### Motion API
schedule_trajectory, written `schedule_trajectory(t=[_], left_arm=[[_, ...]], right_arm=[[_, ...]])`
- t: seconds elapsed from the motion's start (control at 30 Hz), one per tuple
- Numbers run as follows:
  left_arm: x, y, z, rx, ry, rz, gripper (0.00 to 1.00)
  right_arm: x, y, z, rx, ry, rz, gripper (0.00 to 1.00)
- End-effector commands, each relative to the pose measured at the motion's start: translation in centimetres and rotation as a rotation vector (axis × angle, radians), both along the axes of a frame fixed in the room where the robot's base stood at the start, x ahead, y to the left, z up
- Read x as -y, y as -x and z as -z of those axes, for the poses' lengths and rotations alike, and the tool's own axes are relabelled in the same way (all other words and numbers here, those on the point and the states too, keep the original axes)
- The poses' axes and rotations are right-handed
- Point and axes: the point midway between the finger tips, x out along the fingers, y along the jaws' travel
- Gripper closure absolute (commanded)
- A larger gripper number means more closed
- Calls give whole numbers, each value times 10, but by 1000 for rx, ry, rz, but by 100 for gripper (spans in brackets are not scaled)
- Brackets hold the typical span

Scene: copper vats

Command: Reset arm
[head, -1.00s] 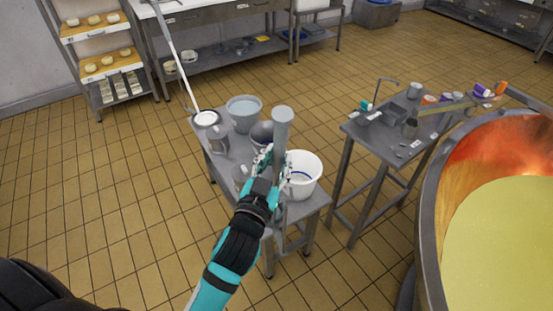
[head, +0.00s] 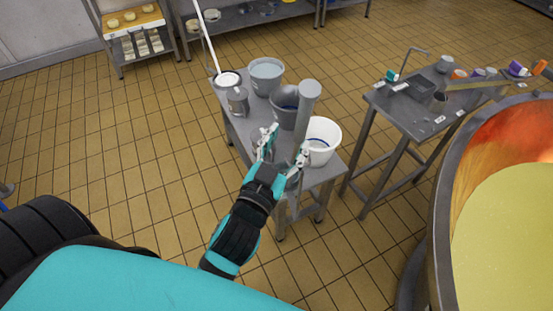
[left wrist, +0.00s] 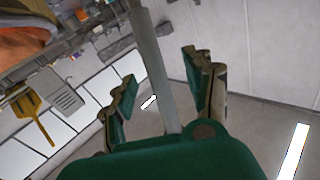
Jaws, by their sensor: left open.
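My left gripper (head: 285,146) is open over the near part of a small grey metal table (head: 245,135). In the left wrist view, the green fingers of the left gripper (left wrist: 163,92) are spread apart. A long grey bar (left wrist: 154,65) shows between them, with its lower end hidden behind the palm. My right gripper is not in view.
The small table also holds a white bucket (head: 322,139), a grey bucket (head: 266,76), a dark bowl (head: 283,105) and a metal jug (head: 238,101). A second table (head: 404,113) with small containers stands right. A copper vat (head: 445,225) stands at right. Tiled floor (head: 125,170) is clear at left.

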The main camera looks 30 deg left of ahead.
Motion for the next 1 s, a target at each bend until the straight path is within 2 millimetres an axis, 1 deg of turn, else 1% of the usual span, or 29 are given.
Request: schedule_trajectory(t=[0.03,0.1,0.2,0.3,0.43,0.63,0.67,0.73,0.77,0.87,0.9,0.97,1.0], left_arm=[[0,12,2,-6,3,-2,47],[1,24,2,-6,2,-2,47],[1,39,2,-4,3,-1,47],[2,49,2,-1,2,-1,47],[2,57,1,0,0,-1,47],[2,59,1,2,-1,0,47],[2,59,2,1,-1,1,47],[5,58,10,-14,-1,7,47],[7,56,18,-27,1,13,47],[20,51,61,-102,3,46,47],[27,50,86,-145,4,65,47],[37,49,128,-221,5,93,47],[43,51,159,-275,6,112,47]], right_arm=[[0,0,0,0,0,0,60],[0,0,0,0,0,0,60],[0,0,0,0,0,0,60],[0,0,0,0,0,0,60],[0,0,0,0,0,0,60],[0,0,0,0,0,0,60],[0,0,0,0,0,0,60],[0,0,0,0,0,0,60],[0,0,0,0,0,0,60],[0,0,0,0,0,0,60],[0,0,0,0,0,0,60],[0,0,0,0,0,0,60],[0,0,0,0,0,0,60]])
